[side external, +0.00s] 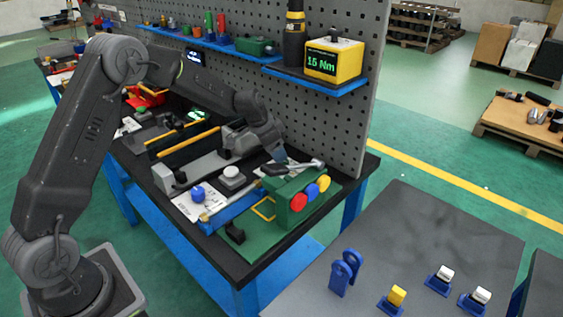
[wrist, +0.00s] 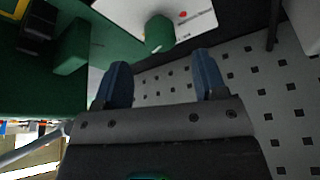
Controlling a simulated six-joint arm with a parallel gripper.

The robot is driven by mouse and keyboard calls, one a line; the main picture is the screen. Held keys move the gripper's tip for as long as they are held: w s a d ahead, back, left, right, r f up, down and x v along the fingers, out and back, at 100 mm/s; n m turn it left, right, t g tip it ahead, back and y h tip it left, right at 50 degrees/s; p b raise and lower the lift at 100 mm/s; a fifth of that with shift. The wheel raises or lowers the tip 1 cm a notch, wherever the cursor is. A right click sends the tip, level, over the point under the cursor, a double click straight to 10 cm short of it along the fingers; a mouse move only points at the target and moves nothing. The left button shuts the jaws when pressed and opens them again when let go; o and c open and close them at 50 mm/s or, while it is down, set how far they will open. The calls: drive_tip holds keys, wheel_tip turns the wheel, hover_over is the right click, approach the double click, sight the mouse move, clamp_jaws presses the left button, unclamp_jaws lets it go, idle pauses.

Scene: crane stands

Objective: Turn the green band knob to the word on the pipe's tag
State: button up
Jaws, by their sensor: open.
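My gripper (side external: 279,156) hangs low over the bench, just behind the green box with coloured knobs. In the wrist view its two blue fingers (wrist: 160,78) are apart with nothing between them. A green round knob-like piece (wrist: 158,33) stands in front of a white card (wrist: 195,18) with a red dot, beyond the fingertips and not touching them. The card's print is too small to read. In the side view a blue knob (side external: 198,193) and a light grey knob (side external: 232,174) sit on the bench. I cannot make out the pipe's tag or its word.
The green box (side external: 288,206) bears red, blue and yellow knobs on its front. A perforated board (side external: 300,105) rises behind my gripper. A yellow unit (side external: 335,60) reads "15 Nm" on the shelf. Yellow bars (side external: 188,142) lie left. A grey table (side external: 420,240) stands front right.

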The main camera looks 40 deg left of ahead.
drive_tip(key=x, duration=0.5)
drive_tip(key=shift+w+f, duration=0.1)
drive_tip(key=shift+f, duration=0.3)
drive_tip(key=shift+c, duration=0.2)
drive_tip(key=c, duration=0.9)
